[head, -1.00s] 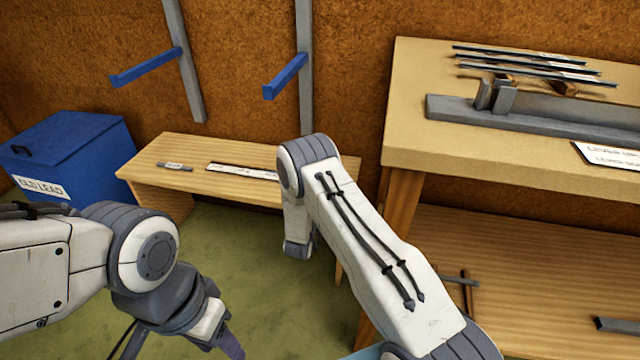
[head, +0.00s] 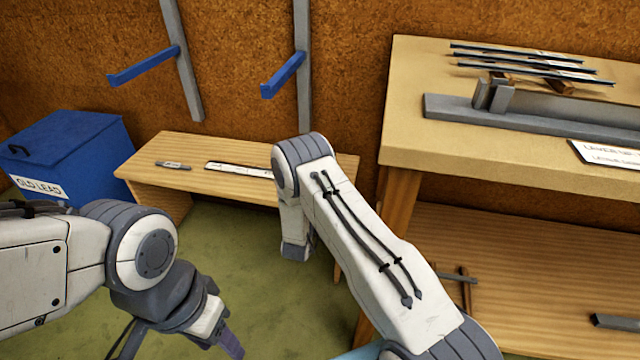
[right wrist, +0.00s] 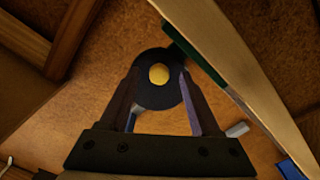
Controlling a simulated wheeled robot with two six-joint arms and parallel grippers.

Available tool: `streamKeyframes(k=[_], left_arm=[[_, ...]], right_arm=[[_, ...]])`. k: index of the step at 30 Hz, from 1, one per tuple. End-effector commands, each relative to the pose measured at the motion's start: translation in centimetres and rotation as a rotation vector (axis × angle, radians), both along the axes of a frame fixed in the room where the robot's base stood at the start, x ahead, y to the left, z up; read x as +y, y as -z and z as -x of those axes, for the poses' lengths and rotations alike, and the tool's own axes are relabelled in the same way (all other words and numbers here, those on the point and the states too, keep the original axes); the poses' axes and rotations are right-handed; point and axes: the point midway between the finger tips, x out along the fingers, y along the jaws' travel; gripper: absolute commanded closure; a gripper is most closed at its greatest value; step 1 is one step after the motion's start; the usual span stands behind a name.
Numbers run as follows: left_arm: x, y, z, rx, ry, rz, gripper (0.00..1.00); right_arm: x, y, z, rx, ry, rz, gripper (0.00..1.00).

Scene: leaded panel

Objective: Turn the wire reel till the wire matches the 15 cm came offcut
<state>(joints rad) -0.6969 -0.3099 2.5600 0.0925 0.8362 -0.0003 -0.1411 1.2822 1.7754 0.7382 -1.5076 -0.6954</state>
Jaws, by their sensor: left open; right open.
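In the right wrist view a dark round disc with a yellow centre (right wrist: 158,75), which looks like the wire reel, sits between and beyond the fingers of my right gripper (right wrist: 159,88). That gripper is open, its fingers at either side of the disc; I cannot tell whether they touch it. No wire can be made out. In the head view the right gripper is hidden. My left gripper (head: 222,338) is open and low at the bottom left, away from the benches. A small grey piece (head: 173,165) lies on the low bench; I cannot tell whether it is the came offcut.
The low bench (head: 150,150) also holds a pale strip (head: 238,169). A blue old-lead bin (head: 75,145) stands left of it. Blue wall brackets (head: 145,66) jut out above. The tall bench (head: 420,75) at right carries dark strips (head: 530,60) and a grey bar (head: 450,108).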

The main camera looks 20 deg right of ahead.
Motion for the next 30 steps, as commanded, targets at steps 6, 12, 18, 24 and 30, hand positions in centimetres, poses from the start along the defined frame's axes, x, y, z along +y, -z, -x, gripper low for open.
streamKeyframes(k=[6,12,18,24,30], left_arm=[[0.0,-1.6,0.0,0.0,0.0,0.0,0.5],[0.0,-2.4,0.0,0.0,0.0,0.0,0.5],[0.0,-2.6,0.0,0.0,0.0,0.0,0.5],[0.0,-2.6,0.0,0.0,0.0,0.0,0.5],[0.0,-2.6,0.0,0.0,0.0,0.0,0.5]], right_arm=[[2.5,-0.3,3.6,0.005,-0.004,0.002,0.36],[4.4,-0.1,6.5,0.004,-0.003,0.001,0.36],[5.2,0.0,7.9,0.002,0.0,0.001,0.36],[5.2,0.0,8.0,0.001,0.001,0.0,0.36],[5.2,0.0,8.0,0.001,0.001,0.0,0.36]])
